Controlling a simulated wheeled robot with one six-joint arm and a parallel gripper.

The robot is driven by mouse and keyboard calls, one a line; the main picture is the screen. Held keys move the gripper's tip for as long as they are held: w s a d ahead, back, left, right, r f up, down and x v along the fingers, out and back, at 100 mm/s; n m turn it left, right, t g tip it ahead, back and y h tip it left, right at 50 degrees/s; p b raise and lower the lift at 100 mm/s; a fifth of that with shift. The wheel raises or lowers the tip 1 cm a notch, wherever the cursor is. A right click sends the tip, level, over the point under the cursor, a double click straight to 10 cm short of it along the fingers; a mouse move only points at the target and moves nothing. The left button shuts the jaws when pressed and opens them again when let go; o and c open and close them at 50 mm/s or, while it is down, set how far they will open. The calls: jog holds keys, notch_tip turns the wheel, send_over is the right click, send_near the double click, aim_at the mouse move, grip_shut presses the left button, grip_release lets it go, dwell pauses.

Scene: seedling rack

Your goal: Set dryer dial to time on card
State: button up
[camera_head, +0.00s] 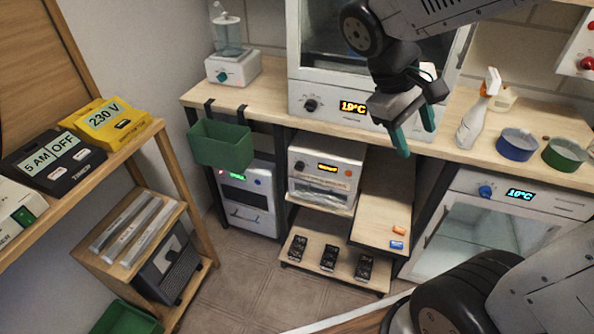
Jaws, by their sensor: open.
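My gripper (414,135) hangs open and empty in front of the bench, its two teal fingertips pointing down. Behind it, a white cabinet (345,118) on the bench has a black dial and an amber display. No card with a readable time shows.
A green bin (220,145) hangs from the bench edge. A spray bottle (474,118), a blue bowl (517,146) and a green bowl (564,155) stand at right. Several black objects (329,259) sit on the low shelf. A wooden rack (165,150) stands at left.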

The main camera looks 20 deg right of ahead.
jog(key=w+f+n+t+h, duration=0.2)
jog(key=w+f+n+h, duration=0.5)
jog(key=w, duration=0.5)
jog(key=w+f+n+t+h, duration=0.2)
jog(key=w+f+n+h, duration=0.15)
jog(key=w+f, duration=0.65)
jog(key=n+t+y, duration=0.5)
jog(key=n+t, duration=0.8)
jog(key=n, duration=0.2)
send_near(298, 170)
jog(key=x, duration=0.9)
jog(key=shift+w+d, duration=0.15)
jog(key=shift+w, duration=0.1)
jog(key=c, duration=1)
